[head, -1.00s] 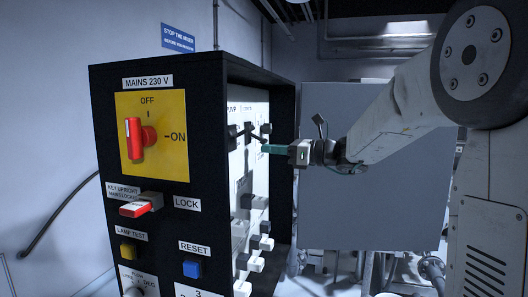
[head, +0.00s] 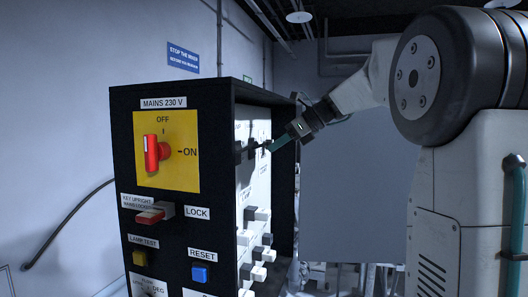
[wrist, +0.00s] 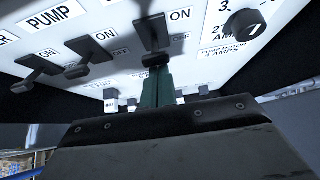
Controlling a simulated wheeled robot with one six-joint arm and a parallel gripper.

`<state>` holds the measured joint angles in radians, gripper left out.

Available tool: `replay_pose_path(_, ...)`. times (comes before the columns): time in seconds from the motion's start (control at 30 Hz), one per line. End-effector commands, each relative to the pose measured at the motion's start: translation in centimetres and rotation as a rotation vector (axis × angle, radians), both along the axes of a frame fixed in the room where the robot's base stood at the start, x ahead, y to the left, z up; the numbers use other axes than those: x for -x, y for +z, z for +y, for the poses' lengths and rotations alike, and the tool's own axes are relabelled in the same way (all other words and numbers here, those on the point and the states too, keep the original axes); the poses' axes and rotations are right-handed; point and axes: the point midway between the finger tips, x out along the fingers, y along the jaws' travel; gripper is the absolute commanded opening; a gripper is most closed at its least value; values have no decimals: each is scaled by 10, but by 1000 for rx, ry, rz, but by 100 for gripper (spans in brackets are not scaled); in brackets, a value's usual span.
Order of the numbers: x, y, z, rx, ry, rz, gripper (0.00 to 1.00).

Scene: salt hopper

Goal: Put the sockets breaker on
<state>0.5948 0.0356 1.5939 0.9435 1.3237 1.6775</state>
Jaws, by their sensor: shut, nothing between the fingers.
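A row of black breaker levers is on the white side panel (head: 256,185) of the black cabinet. In the wrist view there is a left lever (wrist: 36,66), a middle lever (wrist: 88,50) and a right lever (wrist: 152,34). Each has ON and OFF print beside it. One label reads PUMP; I cannot read a sockets label. My gripper (wrist: 156,84) is shut and empty, with its green fingers just below the end of the right lever, touching or almost touching. In the head view my gripper (head: 274,147) reaches the far end of the lever row.
The cabinet front (head: 122,150) carries a red mains switch (head: 152,153), a red-tipped key lever (head: 150,216) and a blue reset button (head: 199,274). A round black knob (wrist: 247,24) is right of the levers. Several switches (head: 258,214) project lower on the side panel.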

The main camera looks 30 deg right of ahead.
Motion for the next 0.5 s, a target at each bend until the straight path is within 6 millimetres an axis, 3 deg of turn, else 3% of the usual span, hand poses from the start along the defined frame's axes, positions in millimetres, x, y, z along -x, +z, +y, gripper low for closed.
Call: replay_pose_path(0.5,-1,11,2,-1,3,-3,0)
